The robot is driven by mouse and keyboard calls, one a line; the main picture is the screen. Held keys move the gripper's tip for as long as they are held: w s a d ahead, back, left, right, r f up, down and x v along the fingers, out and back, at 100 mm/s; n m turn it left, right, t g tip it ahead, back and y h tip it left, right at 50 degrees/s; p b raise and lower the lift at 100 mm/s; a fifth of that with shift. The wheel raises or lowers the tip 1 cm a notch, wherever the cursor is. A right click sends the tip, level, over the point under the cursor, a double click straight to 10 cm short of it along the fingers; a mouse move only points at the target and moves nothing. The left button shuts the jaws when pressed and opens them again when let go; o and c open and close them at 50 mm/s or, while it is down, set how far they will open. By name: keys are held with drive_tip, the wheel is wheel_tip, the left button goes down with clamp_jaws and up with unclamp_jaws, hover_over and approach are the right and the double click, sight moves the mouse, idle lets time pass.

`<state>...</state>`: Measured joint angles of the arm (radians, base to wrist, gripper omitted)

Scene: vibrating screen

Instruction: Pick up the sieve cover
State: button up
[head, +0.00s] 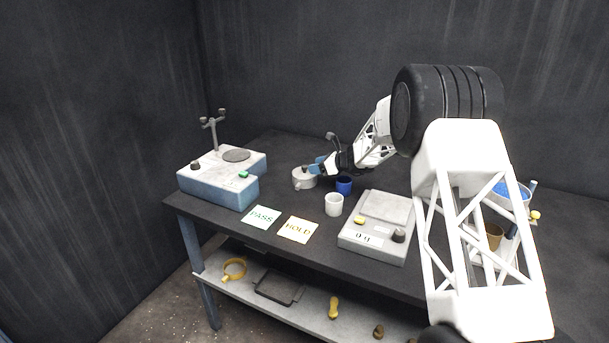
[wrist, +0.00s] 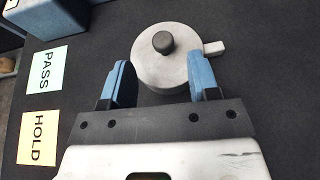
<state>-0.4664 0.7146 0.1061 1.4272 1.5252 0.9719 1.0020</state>
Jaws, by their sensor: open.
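The sieve cover (wrist: 160,66) is a round light-grey disc with a dark knob on top, at the upper middle of the wrist view. A short light tab sticks out at its right side; I cannot tell whether it belongs to the cover or to a sieve under it. In the head view the grey round piece (head: 302,180) sits on the dark table, partly behind my gripper (head: 318,165). My gripper, also in the wrist view (wrist: 160,72), is open and empty. Its blue fingers are spread to either side of the disc's near part, with the knob beyond the fingertips.
A blue cup (head: 344,186) and a white cup (head: 334,204) stand close to the right. A blue-based machine (head: 218,190) stands left, a scale (head: 374,240) at front right. PASS (head: 261,217) and HOLD (head: 298,230) cards lie near the front edge.

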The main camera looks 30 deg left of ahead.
sight(305, 171)
drive_tip(key=shift+x, duration=2.6)
drive_tip(key=shift+w, duration=0.15)
drive_tip(key=shift+c, duration=0.4)
drive_tip(key=c, duration=0.9)
